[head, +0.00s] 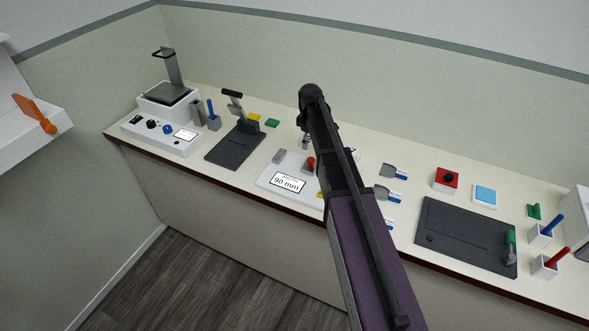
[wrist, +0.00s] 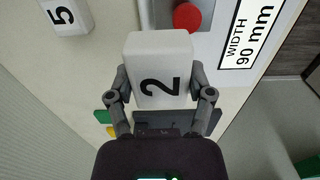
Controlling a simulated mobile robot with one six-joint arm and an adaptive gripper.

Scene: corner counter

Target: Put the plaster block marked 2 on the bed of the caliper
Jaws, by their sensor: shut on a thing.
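A white plaster block marked 2 (wrist: 160,68) is between the two fingers of my gripper (wrist: 160,92), which is shut on it. The caliper (wrist: 212,52) lies just beyond the block in the wrist view, with a red knob (wrist: 187,17) and a label reading WIDTH 90 mm (wrist: 244,35). In the head view the caliper's white base (head: 263,180) is on the counter, partly covered by my arm, with a grey jaw (head: 283,155). My gripper (head: 306,143) is behind the caliper there. The block cannot be made out in the head view.
A white block marked 5 (wrist: 66,15) stands near the held block. A dark board with a lever press (head: 232,146) is left of the caliper, with yellow and green pieces (head: 272,123) behind. Grey tags (head: 388,170) and a dark panel (head: 460,235) lie to the right.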

